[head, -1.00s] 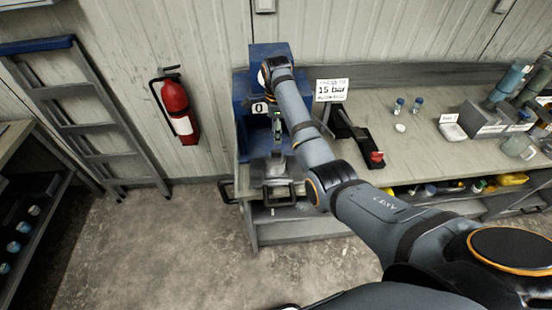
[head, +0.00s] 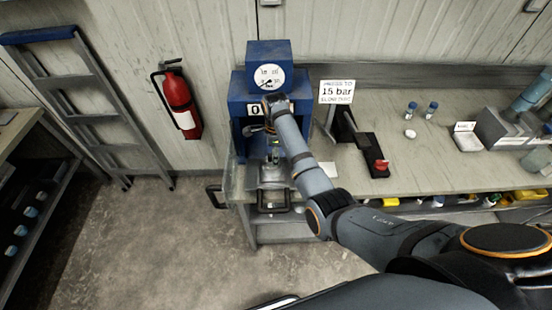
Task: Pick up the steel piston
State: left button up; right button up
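My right arm comes in from the right, and its wrist is in front of the blue press (head: 240,92) on the bench. My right gripper (head: 271,152) is low in the press opening, small and partly hidden by my own wrist. Whether its fingers are open or shut does not show. A small upright piece with a green part is at the gripper, above a grey metal base. I cannot tell whether it belongs to the gripper. I cannot make out the steel piston for certain. My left gripper is not in view.
A sign reading 15 bar (head: 337,92) and a black stand with a red part (head: 381,164) are right of the press. A fire extinguisher (head: 180,103) and ladder (head: 85,118) are at left.

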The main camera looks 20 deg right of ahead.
jog(key=shift+s+a+f, duration=0.1)
jog(key=shift+s+a, duration=0.2)
jog(key=shift+a, duration=0.2)
jog(key=shift+c, duration=0.7)
jog(key=shift+s+a+r, duration=0.1)
jog(key=shift+a+r, duration=0.15)
jog(key=shift+c, duration=2.4)
jog(key=shift+d, duration=0.15)
jog(key=shift+c, duration=1.2)
jog(key=shift+d+f, duration=0.1)
jog(key=shift+d, duration=0.05)
grip_shut()
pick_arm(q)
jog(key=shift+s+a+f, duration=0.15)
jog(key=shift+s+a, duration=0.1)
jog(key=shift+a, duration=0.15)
